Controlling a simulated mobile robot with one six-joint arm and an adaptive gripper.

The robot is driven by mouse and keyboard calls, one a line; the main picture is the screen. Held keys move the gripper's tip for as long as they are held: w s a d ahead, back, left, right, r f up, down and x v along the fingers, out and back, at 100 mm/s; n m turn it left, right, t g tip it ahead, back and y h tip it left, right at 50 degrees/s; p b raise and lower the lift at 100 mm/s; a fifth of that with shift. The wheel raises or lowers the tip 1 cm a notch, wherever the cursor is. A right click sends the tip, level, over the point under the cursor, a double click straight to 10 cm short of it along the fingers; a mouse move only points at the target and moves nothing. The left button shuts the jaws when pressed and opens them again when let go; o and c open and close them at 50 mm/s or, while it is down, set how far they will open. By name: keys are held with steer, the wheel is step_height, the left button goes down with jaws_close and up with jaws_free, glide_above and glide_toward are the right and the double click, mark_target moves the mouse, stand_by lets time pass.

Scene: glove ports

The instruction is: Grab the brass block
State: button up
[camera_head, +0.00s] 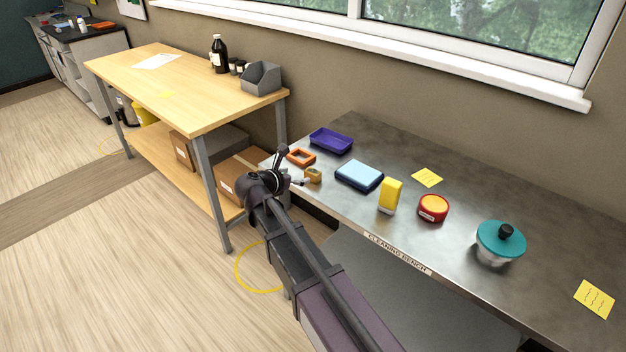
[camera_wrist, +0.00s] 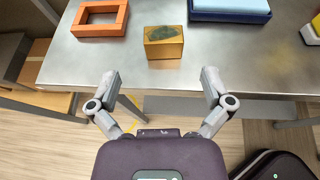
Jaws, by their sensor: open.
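The brass block (camera_wrist: 163,43) stands near the front edge of the metal bench in the wrist view, with a dark patch on its top. In the head view the brass block (camera_head: 314,175) is small and sits just beyond the end of my arm. My gripper (camera_wrist: 160,82) is open and empty in the wrist view, its fingers spread wide. The block lies ahead of the fingers, roughly midway between them and apart from both. In the head view my gripper (camera_head: 296,180) is at the bench's front left edge, partly covered by my own wrist.
An orange frame (camera_wrist: 100,18) lies left of the block, and a blue-topped box (camera_wrist: 230,8) lies to its right. A purple tray (camera_head: 331,140), yellow block (camera_head: 390,195), red round tin (camera_head: 433,208) and teal-lidded pot (camera_head: 500,243) stand on the bench (camera_head: 465,190). A wooden table (camera_head: 190,105) is at left.

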mark_target(314, 170)
steer(key=shift+b+x, duration=0.35)
steer(key=shift+x, duration=1.2)
steer(key=shift+b+x, duration=1.05)
steer(key=shift+x, duration=1.55)
steer(key=shift+s+d, duration=0.1)
steer(key=shift+d, duration=0.1)
steer(key=c, duration=1.3)
steer(key=shift+o, duration=0.2)
steer(key=shift+r, duration=0.25)
